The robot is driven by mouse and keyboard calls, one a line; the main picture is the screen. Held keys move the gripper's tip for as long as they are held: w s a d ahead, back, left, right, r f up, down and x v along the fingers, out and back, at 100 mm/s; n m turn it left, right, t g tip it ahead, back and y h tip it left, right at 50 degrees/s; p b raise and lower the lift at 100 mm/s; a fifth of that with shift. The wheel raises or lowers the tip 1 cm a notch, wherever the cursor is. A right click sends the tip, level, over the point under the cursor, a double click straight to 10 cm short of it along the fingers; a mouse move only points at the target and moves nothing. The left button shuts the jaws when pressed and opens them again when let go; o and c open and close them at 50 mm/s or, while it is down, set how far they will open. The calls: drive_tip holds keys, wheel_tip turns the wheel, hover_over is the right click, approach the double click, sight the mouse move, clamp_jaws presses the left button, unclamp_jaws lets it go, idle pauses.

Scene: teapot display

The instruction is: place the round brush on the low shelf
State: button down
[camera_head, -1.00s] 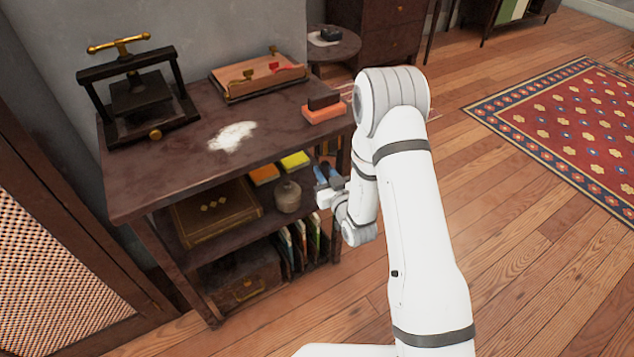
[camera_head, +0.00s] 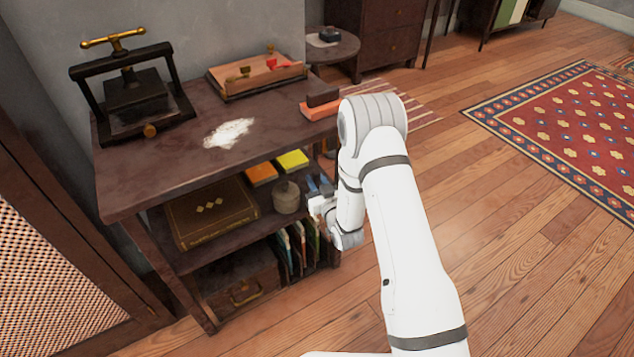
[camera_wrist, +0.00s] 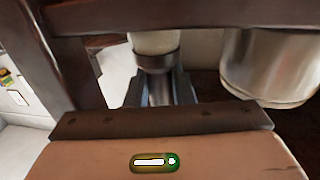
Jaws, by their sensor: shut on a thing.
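In the wrist view, my gripper (camera_wrist: 160,88) is shut on the round brush (camera_wrist: 154,42), which has pale bristles and a dark band above its metal neck. In the head view my gripper (camera_head: 319,187) is at the right end of the shelf unit, below the tabletop and just right of the round jar. I cannot make out the brush there. The low shelf (camera_head: 262,228) is the dark board under the tabletop.
On that shelf stand a brown decorated box (camera_head: 208,213), a beige jar (camera_head: 286,197), an orange pad (camera_head: 261,174) and a yellow pad (camera_head: 292,160). The jar is close beside the brush in the wrist view (camera_wrist: 270,62). The tabletop (camera_head: 160,174) overhangs the shelf.

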drive_tip(key=shift+f, duration=0.2)
drive_tip(key=c, duration=1.3)
unclamp_jaws()
drive_tip(key=shift+o, duration=0.2)
drive_tip(key=shift+r, duration=0.1)
drive_tip(key=shift+r, duration=0.1)
